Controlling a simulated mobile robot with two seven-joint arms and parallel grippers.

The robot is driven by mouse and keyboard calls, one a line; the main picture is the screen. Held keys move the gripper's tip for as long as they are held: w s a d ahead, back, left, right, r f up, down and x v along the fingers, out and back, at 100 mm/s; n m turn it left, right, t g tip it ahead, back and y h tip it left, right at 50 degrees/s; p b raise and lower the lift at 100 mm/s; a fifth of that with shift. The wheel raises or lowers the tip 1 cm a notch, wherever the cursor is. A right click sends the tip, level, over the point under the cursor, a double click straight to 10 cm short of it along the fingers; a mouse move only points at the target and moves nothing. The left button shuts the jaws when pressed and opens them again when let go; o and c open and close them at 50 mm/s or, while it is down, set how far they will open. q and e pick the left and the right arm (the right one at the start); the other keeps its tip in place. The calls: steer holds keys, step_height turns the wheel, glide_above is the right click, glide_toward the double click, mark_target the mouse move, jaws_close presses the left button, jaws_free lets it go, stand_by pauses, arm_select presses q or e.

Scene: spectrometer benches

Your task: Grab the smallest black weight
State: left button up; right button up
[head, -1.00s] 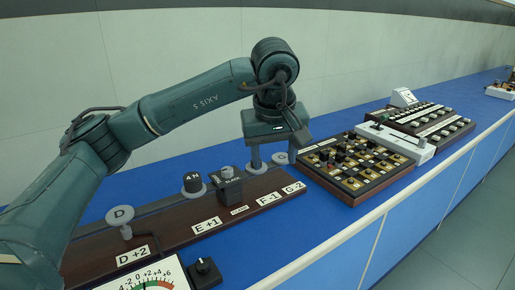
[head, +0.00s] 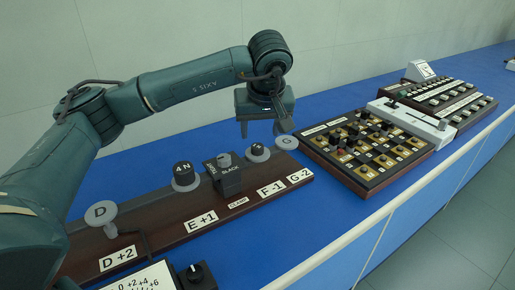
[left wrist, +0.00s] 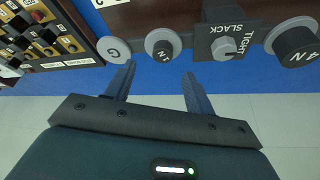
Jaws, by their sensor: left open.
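The smallest black weight (head: 257,149) is a short black cylinder on a grey disc near the F -1 label. In the left wrist view the small weight (left wrist: 162,50) stands upright on its disc, its label upside down. A larger black weight marked 4 N (head: 183,170) stands on a disc to its left; it also shows in the left wrist view (left wrist: 296,43). My left gripper (head: 263,128) is open and empty, just behind and above the small weight. In the left wrist view its fingertips (left wrist: 160,70) point at the small weight, apart from it. My right gripper is not in view.
A black TIGHT/SLACK clamp block (head: 228,180) stands between the weights. Bare discs D (head: 101,213) and G (head: 287,142) flank them on the brown board (head: 160,237). A tile-covered board (head: 345,172) lies to the right. Blue bench (head: 327,205) is clear in front.

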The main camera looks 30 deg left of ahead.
mark_target(257, 145)
arm_select(q)
steer(key=x, duration=0.5)
steer(key=shift+s+a+f, duration=0.1)
steer(key=shift+f, duration=0.25)
steer(key=shift+c, duration=0.2)
steer(key=shift+r, duration=0.1)
steer(key=c, duration=1.1)
